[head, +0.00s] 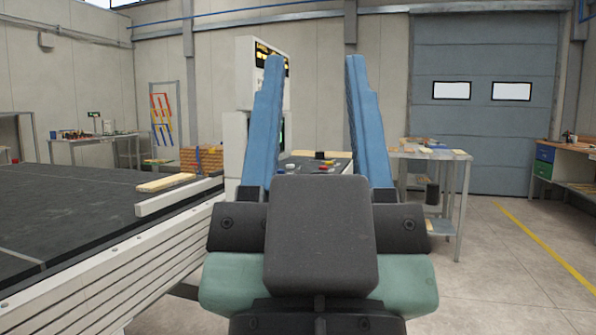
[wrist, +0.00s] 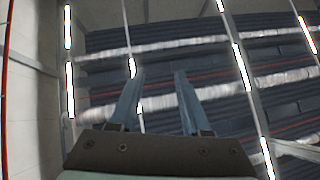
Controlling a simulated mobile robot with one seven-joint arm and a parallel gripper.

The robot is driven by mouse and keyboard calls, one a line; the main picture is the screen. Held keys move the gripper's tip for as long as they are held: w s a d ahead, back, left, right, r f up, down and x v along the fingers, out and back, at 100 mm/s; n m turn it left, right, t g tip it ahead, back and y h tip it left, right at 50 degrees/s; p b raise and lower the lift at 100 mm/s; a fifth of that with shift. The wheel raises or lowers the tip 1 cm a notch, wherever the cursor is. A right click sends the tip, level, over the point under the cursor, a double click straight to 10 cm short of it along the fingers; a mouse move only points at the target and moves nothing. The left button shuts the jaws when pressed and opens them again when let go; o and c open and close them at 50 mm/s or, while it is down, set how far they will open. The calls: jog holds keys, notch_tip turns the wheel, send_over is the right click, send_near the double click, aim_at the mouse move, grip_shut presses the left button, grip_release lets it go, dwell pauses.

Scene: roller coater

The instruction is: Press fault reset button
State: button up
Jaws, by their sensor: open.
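My gripper (head: 313,62) is raised in front of the head camera, its two blue fingers apart and empty. In the wrist view my gripper (wrist: 160,73) points up at the ceiling. Between the fingers, farther off, a dark sloping control panel (head: 343,163) carries several small buttons, among them a red one (head: 327,166) and a pale one (head: 291,168). Its lower part is hidden behind my gripper. I cannot tell which button is fault reset. A tall white cabinet (head: 244,75) with yellow-marked controls stands behind, partly covered by the left finger.
A long dark-topped machine bed (head: 70,205) with a pale rail (head: 180,196) runs along the left. A metal worktable (head: 440,156) stands right of the panel, a bench (head: 570,165) at far right. The floor (head: 500,270) at right is clear.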

grip_shut()
dwell(1.4)
